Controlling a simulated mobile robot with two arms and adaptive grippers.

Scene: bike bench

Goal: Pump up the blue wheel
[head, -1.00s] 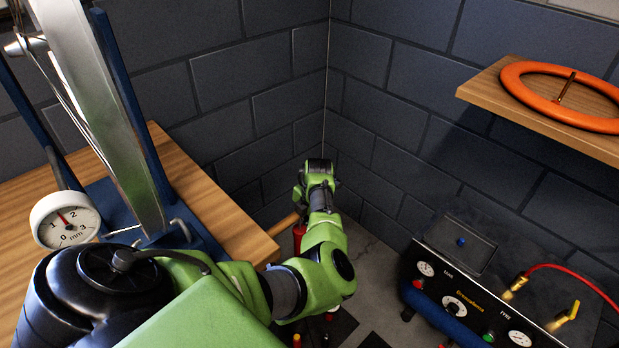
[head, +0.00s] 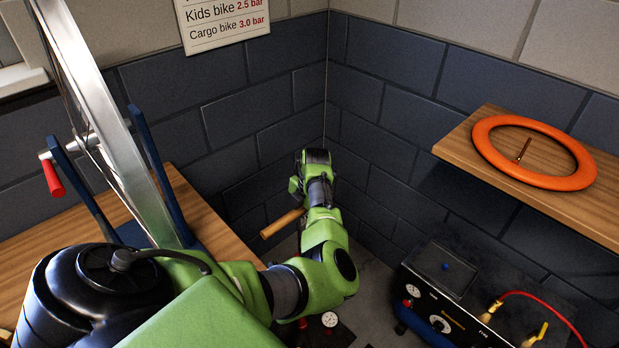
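A wheel with a silver rim (head: 105,125) stands upright in a blue stand (head: 160,180) on the wooden bench at left; I see no blue on the wheel itself. My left arm reaches forward to the corner, and its gripper (head: 312,170) is at the far end, seen from behind with its fingers hidden. A wooden handle (head: 283,223) sticks out to the left just below it; whether the fingers hold it I cannot tell. A small round gauge (head: 330,320) shows low down beside my forearm. My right gripper is out of view.
A black compressor (head: 440,315) with gauges and a red hose (head: 545,300) stands at right. Above it, a wooden shelf (head: 465,140) holds an orange ring (head: 485,135).

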